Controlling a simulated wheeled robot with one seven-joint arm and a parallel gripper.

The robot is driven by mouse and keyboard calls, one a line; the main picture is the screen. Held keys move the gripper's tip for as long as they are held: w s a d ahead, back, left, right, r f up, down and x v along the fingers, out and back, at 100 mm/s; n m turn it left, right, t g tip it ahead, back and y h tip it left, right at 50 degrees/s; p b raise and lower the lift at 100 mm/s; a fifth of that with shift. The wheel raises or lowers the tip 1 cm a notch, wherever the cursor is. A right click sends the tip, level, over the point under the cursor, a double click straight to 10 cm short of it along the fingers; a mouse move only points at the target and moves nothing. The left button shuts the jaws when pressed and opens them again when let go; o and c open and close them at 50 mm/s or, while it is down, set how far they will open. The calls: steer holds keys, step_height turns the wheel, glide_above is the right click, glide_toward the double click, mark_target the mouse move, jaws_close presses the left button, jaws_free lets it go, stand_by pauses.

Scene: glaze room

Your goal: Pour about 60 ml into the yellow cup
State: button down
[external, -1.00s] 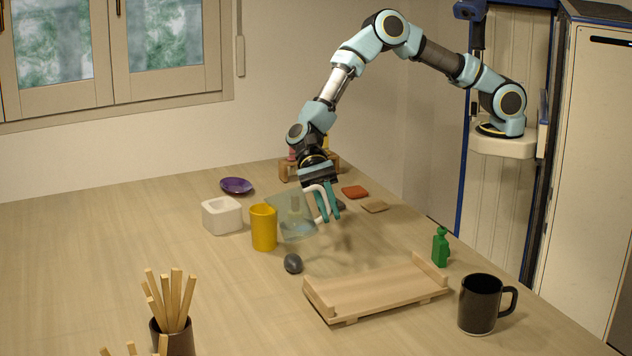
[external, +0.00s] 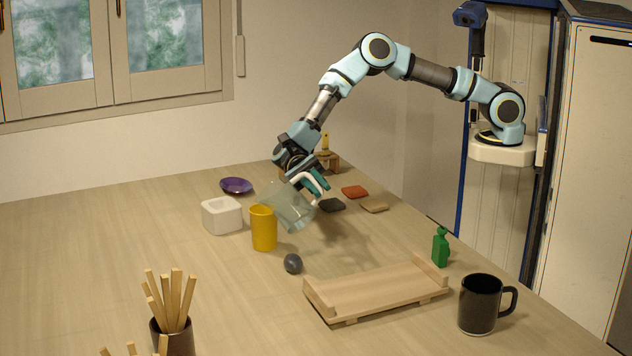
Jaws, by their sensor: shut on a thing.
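The yellow cup (external: 263,230) stands upright on the table, left of the middle. My gripper (external: 314,184) is shut on the white handle of a clear jug (external: 287,206). The jug is held above the table, tilted to the left, its mouth end close to the yellow cup's rim. I cannot tell whether the jug touches the rim. Any liquid in the jug or inside the cup is too faint or hidden to make out.
A grey stone (external: 293,263) and a wooden tray (external: 375,291) lie in front.

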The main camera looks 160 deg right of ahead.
steer(key=shift+d+r+t, duration=0.1)
steer(key=shift+r+t, duration=0.2)
steer(key=shift+s+d+r+m+t+y+b, duration=0.15)
steer(key=shift+d+r+m+t+y+b, duration=0.1)
steer(key=shift+r+m+t+y, duration=0.2)
steer(key=shift+s+d+r+m+t+y+b, duration=0.15)
steer(key=shift+d+r+m+t+y, duration=0.15)
steer(key=shift+r, duration=0.2)
stand_by(0.8)
steer(key=shift+s+d+r+t, duration=0.2)
steer(key=shift+d+r+t, duration=0.1)
steer(key=shift+d+t, duration=0.2)
stand_by(1.1)
steer(key=shift+s+r+m+y, duration=0.1)
steer(key=shift+r+m+y, duration=0.15)
steer(key=shift+m, duration=0.1)
stand_by(0.3)
steer(key=shift+s+d+r+t, duration=0.1)
steer(key=shift+d+r+t, duration=0.1)
steer(key=shift+t, duration=0.15)
steer(key=shift+f, duration=0.1)
